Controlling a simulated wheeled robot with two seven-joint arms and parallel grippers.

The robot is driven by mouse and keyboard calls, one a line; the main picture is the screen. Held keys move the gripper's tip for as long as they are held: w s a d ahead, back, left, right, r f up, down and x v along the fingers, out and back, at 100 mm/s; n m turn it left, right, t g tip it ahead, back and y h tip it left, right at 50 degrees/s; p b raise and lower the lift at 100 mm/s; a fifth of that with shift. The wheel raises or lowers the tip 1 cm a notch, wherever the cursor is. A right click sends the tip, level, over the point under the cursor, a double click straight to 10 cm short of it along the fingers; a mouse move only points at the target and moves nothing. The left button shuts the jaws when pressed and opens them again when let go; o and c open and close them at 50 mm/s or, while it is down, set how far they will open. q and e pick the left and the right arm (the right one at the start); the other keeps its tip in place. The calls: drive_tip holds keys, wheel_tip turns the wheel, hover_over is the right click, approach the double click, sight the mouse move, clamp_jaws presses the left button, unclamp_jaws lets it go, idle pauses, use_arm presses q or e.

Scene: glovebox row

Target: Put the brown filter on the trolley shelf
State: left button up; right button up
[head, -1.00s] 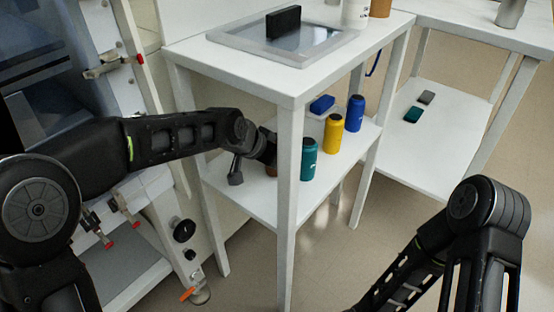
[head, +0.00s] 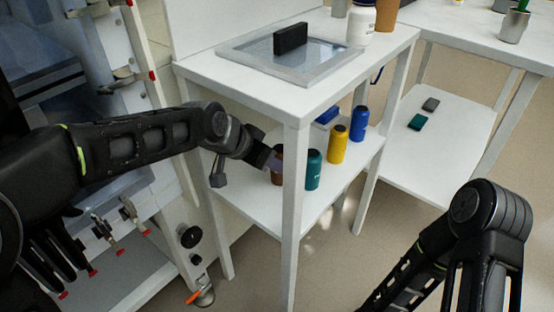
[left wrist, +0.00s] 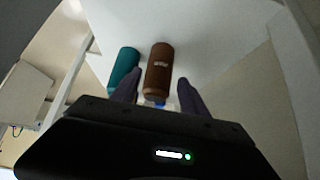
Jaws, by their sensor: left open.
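The brown filter (head: 277,178) is a bottle-like cylinder on the lower shelf (head: 250,207) of the white stand, partly hidden by the gripper and near front leg. In the left wrist view the brown filter (left wrist: 160,66) shows with a small pale label. My left gripper (head: 270,160) reaches over the lower shelf at the filter. In the left wrist view the open fingers (left wrist: 159,82) lie on either side of the filter's near end; I cannot tell whether they touch it. My right arm shows at the lower right, its gripper out of view.
A teal bottle (head: 314,170) stands close beside the filter, then a yellow bottle (head: 337,146) and a blue bottle (head: 359,124). A blue box (head: 327,115) lies behind. The stand's front leg (head: 293,215) is close to the gripper. A tray (head: 252,60) holds a black block (head: 290,38) on top.

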use_arm(q)
drive_tip(key=v, duration=0.3)
drive_tip(key=shift+s+r+p, duration=0.15)
drive_tip(key=shift+s+p, duration=0.05)
drive_tip(key=shift+p, duration=0.1)
idle(0.6)
